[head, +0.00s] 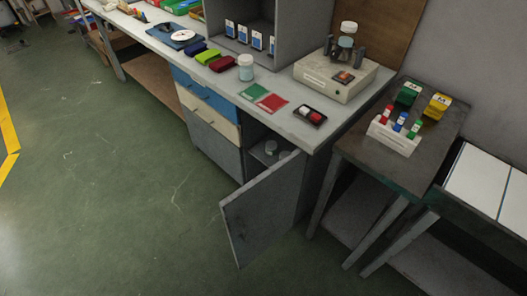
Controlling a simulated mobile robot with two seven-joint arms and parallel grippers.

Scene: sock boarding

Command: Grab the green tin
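A dark green tin-like block (406,95) with a pale label on top stands on the dark side table at the right. A yellow block (437,106) of similar shape, with a letter on its label, stands to its right. A white rack (394,139) holding small red, blue and green-topped items stands in front of them, apart from the green one. Neither of my grippers is in view.
The side table (437,147) adjoins the long grey workbench (307,133). A cabinet door (263,208) hangs open below the bench. A white machine (335,78) stands on the bench near the side table. The green floor (110,200) at left is clear.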

